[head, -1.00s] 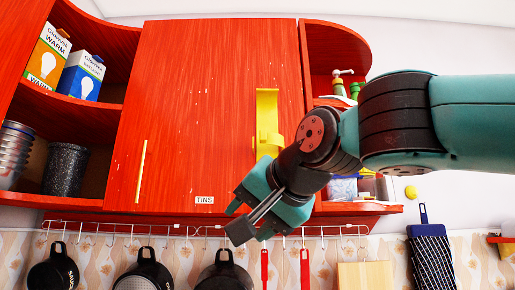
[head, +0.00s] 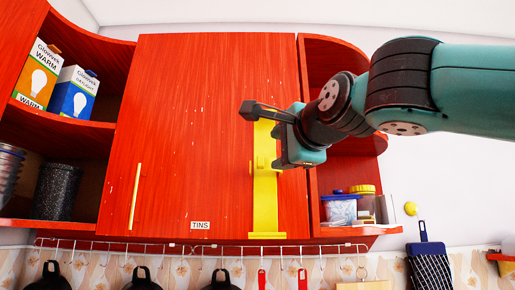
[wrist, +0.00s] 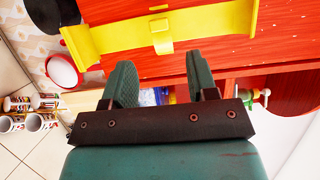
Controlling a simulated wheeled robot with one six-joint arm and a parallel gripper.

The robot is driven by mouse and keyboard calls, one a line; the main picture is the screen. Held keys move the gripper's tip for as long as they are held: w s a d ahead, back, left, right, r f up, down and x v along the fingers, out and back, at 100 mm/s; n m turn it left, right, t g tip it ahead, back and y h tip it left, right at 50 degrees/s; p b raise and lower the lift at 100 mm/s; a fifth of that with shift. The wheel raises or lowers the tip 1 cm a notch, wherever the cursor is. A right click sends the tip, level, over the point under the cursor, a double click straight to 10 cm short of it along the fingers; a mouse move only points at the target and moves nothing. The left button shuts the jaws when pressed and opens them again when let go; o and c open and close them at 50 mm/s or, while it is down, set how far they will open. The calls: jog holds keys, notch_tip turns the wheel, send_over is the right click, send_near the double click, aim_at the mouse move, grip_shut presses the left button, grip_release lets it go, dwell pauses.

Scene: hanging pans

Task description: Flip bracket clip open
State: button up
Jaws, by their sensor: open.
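A yellow bracket (head: 265,205) runs upright down the red cabinet door, with a foot at its lower end. Its clip (head: 260,165) is a yellow band across the strip at mid height, partly beside my gripper. In the wrist view the bracket (wrist: 115,35) lies sideways across the top, and the clip (wrist: 161,27) shows as a crossband with a small tab. The clip looks closed across the strip, though I cannot be sure. My gripper (head: 278,141) is in front of the bracket's upper half. In the wrist view my gripper (wrist: 162,78) is open and empty, its fingertips apart from the clip.
The red cabinet door (head: 190,130) has a yellow handle (head: 134,195). Shelves with light-bulb boxes (head: 75,92) are at left, and tubs (head: 342,208) stand at right. Below, a wire rail (head: 200,250) carries hanging pans (head: 140,280).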

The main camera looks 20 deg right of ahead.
aim_at(262, 161)
jog(key=w+p, duration=0.1)
jog(key=w, duration=0.3)
jog(key=w+p, duration=0.2)
jog(key=w, duration=0.2)
jog(key=w+a+p, duration=0.1)
jog(key=w+p, duration=0.1)
jog(key=w, duration=0.2)
jog(key=shift+s, duration=0.1)
grip_shut()
